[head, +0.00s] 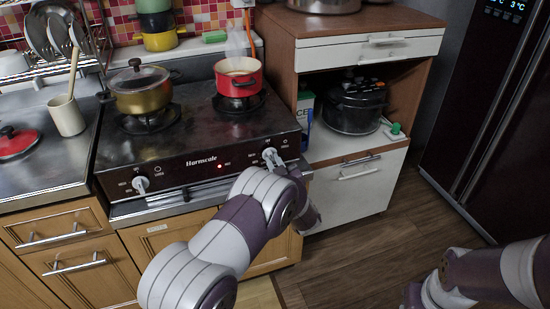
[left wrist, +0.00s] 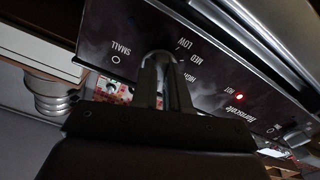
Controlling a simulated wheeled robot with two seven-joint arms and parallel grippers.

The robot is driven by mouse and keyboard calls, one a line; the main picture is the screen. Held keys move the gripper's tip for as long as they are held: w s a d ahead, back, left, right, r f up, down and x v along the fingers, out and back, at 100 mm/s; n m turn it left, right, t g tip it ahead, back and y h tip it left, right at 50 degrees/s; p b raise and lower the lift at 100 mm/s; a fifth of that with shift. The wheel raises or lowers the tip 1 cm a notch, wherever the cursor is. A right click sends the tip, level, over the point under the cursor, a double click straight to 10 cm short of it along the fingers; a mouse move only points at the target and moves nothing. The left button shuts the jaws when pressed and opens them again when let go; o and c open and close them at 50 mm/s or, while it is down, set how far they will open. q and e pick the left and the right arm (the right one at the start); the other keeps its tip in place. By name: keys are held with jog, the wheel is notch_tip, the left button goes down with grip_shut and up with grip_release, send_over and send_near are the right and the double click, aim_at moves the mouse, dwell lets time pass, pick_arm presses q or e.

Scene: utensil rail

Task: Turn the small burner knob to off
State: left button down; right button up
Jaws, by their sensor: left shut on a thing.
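The small burner knob (head: 270,156) is the white knob at the right of the black stove front (head: 215,164). In the left wrist view, the word SMALL and a circle are printed beside it, with LOW, MED and HIGH on its other side. My left gripper (left wrist: 165,62) is shut on this knob, and its fingers hide most of it. I cannot tell where its pointer stands. In the head view my left arm hides much of the gripper. My right arm enters at the lower right, away from the stove; its gripper is not in view.
A steaming red pot (head: 238,77) stands on the right burner, a gold lidded pot (head: 140,92) on the left. A second white knob (head: 140,184) is at the front's left. A red light (head: 220,166) glows between the knobs. A white cabinet (head: 352,190) stands to the right.

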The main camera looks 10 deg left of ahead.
pick_arm(q)
jog(key=shift+a+m+p, duration=0.1)
jog(key=shift+m+p, duration=0.75)
jog(key=shift+m, duration=0.85)
jog(key=shift+f, duration=0.1)
jog(key=c, duration=1.1)
grip_release()
jog(key=p+v, duration=0.1)
jog(key=v, duration=1.1)
jog(key=shift+s+d, duration=0.2)
jog(key=shift+s, duration=0.1)
